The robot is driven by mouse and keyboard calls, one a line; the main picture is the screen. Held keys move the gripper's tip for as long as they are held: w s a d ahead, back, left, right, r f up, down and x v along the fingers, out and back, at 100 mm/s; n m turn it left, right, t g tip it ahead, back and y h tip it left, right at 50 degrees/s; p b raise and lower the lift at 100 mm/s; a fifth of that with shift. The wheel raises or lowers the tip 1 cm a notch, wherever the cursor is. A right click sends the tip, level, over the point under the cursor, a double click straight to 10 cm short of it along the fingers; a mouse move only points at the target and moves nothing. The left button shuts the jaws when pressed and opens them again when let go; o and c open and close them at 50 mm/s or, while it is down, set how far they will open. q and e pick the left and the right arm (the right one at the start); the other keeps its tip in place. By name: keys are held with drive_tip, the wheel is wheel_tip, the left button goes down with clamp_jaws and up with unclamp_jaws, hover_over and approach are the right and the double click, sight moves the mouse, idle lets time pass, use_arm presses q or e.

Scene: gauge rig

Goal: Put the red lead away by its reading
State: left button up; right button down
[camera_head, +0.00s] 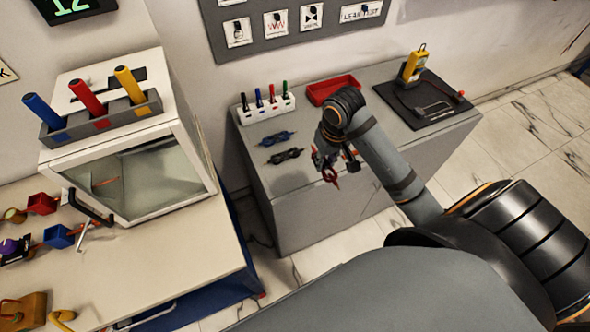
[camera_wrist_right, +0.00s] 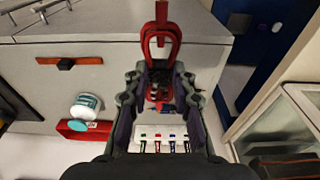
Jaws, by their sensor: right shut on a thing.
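The red lead (camera_head: 330,174) hangs from my right gripper (camera_head: 327,156), in front of the grey cabinet's front edge. In the right wrist view the red lead (camera_wrist_right: 161,42) shows as a red loop between the fingers of my right gripper (camera_wrist_right: 160,85), which is shut on it. Two dark leads, one bluish (camera_head: 277,138) and one black (camera_head: 286,156), lie on the cabinet top. A yellow meter (camera_head: 414,65) stands on a black mat (camera_head: 432,118); its reading is too small to tell. My left gripper is not in view.
A white rack (camera_head: 266,109) with several coloured pieces and a red tray (camera_head: 334,88) sit on the grey cabinet (camera_head: 330,225). At left, a glass-fronted box (camera_head: 140,180) bears blue, red and yellow cylinders (camera_head: 88,97). A green-digit display (camera_head: 72,6) is cut off at the top.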

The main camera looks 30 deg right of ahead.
drive_tip(key=w+a+f+b, duration=0.1)
drive_tip(key=w+f+b, duration=0.1)
drive_tip(key=w+a+f+b, duration=0.1)
drive_tip(key=w+f+b, duration=0.1)
drive_tip(key=w+f, duration=0.1)
drive_tip(key=w+a+f+b, duration=0.1)
drive_tip(key=w+a+f, duration=0.1)
drive_tip(key=w, duration=0.1)
drive_tip(key=shift+f+b, duration=0.2)
drive_tip(key=shift+b, duration=0.2)
drive_tip(key=f+b, duration=0.2)
drive_tip(key=b, duration=0.1)
drive_tip(key=f+b, duration=0.1)
drive_tip(key=f, duration=0.1)
drive_tip(key=shift+w+a+f, duration=0.1)
drive_tip(key=shift+w+a, duration=0.05)
drive_tip(key=shift+w, duration=0.2)
drive_tip(key=shift+r, duration=0.25)
drive_tip(key=shift+s, duration=0.1)
drive_tip(key=shift+f+p, duration=0.35)
drive_tip(key=c, duration=1.1)
unclamp_jaws()
